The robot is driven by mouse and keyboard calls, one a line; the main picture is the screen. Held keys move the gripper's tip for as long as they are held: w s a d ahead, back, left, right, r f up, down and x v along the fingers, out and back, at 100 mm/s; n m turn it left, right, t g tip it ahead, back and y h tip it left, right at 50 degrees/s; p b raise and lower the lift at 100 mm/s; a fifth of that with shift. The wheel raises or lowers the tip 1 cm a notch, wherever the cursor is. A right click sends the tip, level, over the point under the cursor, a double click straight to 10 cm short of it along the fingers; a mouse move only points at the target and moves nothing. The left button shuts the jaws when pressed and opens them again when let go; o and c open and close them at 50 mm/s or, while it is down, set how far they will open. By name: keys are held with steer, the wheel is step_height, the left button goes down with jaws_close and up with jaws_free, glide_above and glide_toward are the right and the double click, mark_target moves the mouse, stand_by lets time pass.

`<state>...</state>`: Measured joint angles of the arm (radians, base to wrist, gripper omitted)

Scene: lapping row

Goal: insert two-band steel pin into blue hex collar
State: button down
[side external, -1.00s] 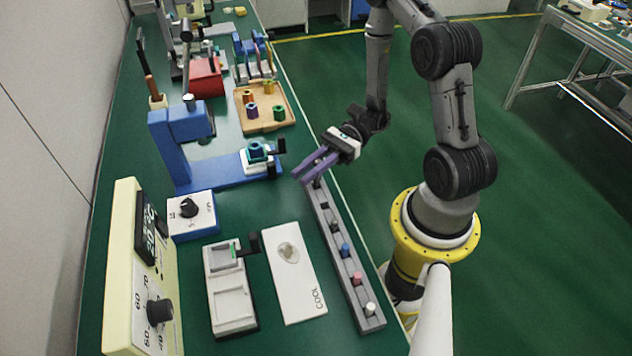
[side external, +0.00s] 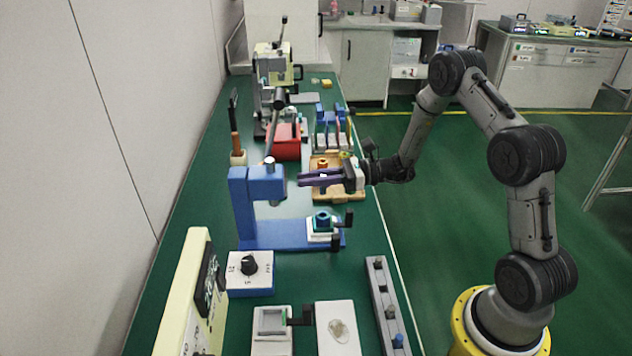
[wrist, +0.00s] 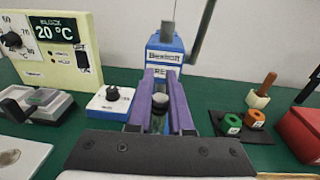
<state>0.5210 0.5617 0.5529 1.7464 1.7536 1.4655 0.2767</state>
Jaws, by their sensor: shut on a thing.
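My gripper (side external: 318,179) is shut with its two purple fingers pointing left, level, above the bench beside the blue press. In the wrist view, the fingers (wrist: 160,108) close on a grey pin (wrist: 159,100), which has darker parts lower down; its bands are not clear. The pin stands roughly upright between the fingers. A teal-blue hex collar (side external: 322,220) sits in a white vise on the blue press base, lower than my gripper and apart from it. In the wrist view I cannot make out this collar behind the fingers.
The blue press (side external: 257,195) stands close left of my fingertips. A pin rack (side external: 385,300) lies at the front. A dial box (side external: 250,275) and cream block heater (side external: 185,290) stand at left.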

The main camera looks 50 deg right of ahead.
steer(key=shift+f, duration=2.9)
steer(key=shift+f, duration=0.75)
steer(key=shift+r, duration=0.5)
steer(key=shift+w, duration=0.1)
stand_by(0.3)
steer(key=shift+f, duration=0.85)
stand_by(0.9)
steer(key=c, duration=0.7)
jaws_free()
steer(key=shift+c, duration=0.2)
